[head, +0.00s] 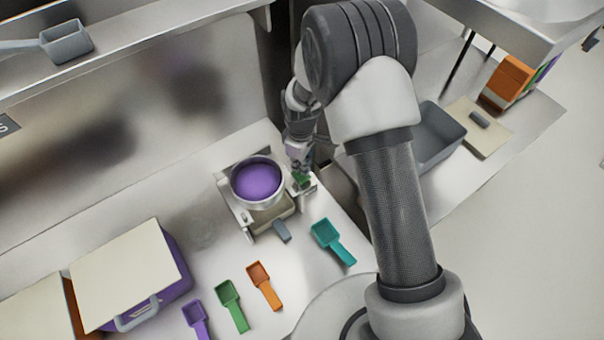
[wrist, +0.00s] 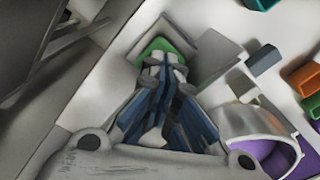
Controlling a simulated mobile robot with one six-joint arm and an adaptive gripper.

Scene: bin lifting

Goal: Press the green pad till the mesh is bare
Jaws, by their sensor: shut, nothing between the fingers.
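The green pad (head: 303,181) sits on a small pale block at the right side of the metal stand (head: 238,212). In the wrist view the pad (wrist: 152,45) shows around my fingertips. My gripper (head: 300,168) is shut and empty, pointing down at the pad; its tips (wrist: 165,62) cover part of it. I cannot tell whether they touch it. The round metal sieve (head: 281,196) sits in the stand, with purple material (head: 256,178) covering its bottom, so no mesh shows. The sieve also appears at lower right in the wrist view (wrist: 262,118).
A pale container (head: 272,219) is under the sieve. Teal (head: 326,233), orange (head: 259,272), green (head: 228,291) and purple (head: 193,312) scoops lie in front. A lidded purple bin (head: 176,286) stands left. A grey bin (head: 440,138) is beyond my arm at right.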

